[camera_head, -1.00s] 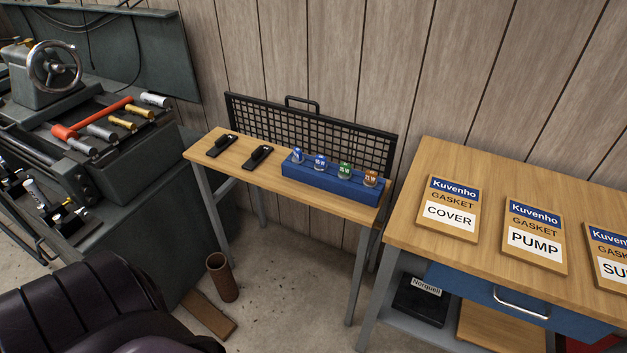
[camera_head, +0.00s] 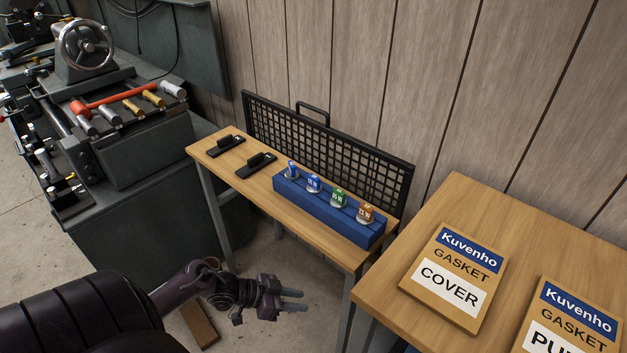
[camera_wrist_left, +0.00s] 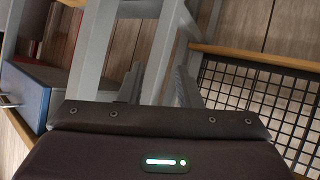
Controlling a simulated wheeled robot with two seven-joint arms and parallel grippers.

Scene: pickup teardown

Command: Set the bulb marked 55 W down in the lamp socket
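Several small bulbs with coloured caps stand in a row in a blue rack (camera_head: 322,217) on the narrow wooden table: two blue ones (camera_head: 292,169) (camera_head: 313,184), a green one (camera_head: 338,198) and an orange one (camera_head: 366,213). Their markings are too small to read, so I cannot tell which is 55 W. Two black fixtures (camera_head: 226,146) (camera_head: 257,165) sit left of the rack; I cannot tell whether either is the lamp socket. My left gripper (camera_head: 297,301) is low in front of the table, apart from it. Its fingers are spread and empty in the left wrist view (camera_wrist_left: 158,88). My right gripper is not in view.
A black mesh panel (camera_head: 330,150) stands along the table's back edge. A wooden bench (camera_head: 470,205) with gasket boards (camera_head: 455,278) is at the right. A machine (camera_head: 130,150) with tools is at the left. Grey table legs (camera_head: 216,215) stand near my left gripper.

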